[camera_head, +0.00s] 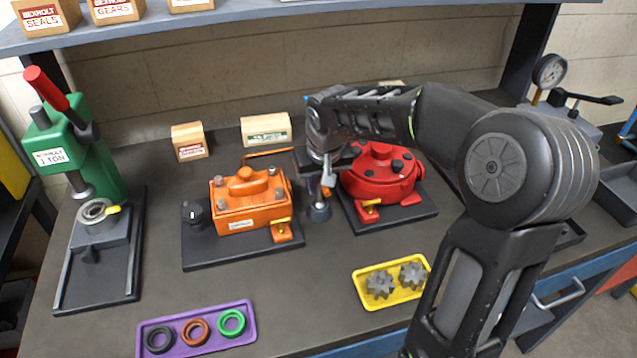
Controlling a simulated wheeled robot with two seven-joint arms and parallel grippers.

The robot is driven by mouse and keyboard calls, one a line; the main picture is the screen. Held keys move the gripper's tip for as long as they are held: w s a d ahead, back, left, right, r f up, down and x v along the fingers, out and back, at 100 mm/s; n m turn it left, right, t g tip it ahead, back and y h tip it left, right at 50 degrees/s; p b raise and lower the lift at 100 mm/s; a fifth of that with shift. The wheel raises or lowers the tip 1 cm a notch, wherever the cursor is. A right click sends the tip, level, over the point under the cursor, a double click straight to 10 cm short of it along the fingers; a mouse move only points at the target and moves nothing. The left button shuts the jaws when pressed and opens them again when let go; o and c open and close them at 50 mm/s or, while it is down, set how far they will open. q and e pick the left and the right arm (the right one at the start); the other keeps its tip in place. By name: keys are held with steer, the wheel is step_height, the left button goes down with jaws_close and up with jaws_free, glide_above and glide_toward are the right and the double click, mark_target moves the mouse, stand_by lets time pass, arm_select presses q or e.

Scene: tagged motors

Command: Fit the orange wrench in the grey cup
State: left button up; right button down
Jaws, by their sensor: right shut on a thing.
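My right gripper (326,176) points down between the orange and red motors, above the grey cup (319,212). It is shut on the orange wrench (327,191), of which only a small orange piece shows below the fingers. This piece is at the cup's mouth in the picture; I cannot tell whether its tip is inside or just above or in front. The cup stands upright on the bench and its rim is partly covered. My left gripper is out of view.
The orange motor (246,202) is left of the cup; a thin orange bar rises behind it. The red motor (380,175) is close on the right. A green press (66,155), purple tray (252,331) and yellow tray (360,292) stand around. The front middle bench is clear.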

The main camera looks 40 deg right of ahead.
steer(key=shift+f, duration=0.25)
steer(key=c, duration=1.3)
jaws_free()
steer(key=shift+r, duration=0.1)
steer(key=shift+r+p, duration=1.95)
steer(key=shift+r, duration=1)
steer(key=shift+s+r, duration=0.1)
steer(key=shift+r, duration=0.45)
steer(key=b+v, duration=0.1)
steer(key=v, duration=0.5)
steer(key=shift+s+a+r, duration=0.1)
steer(key=shift+r, duration=0.2)
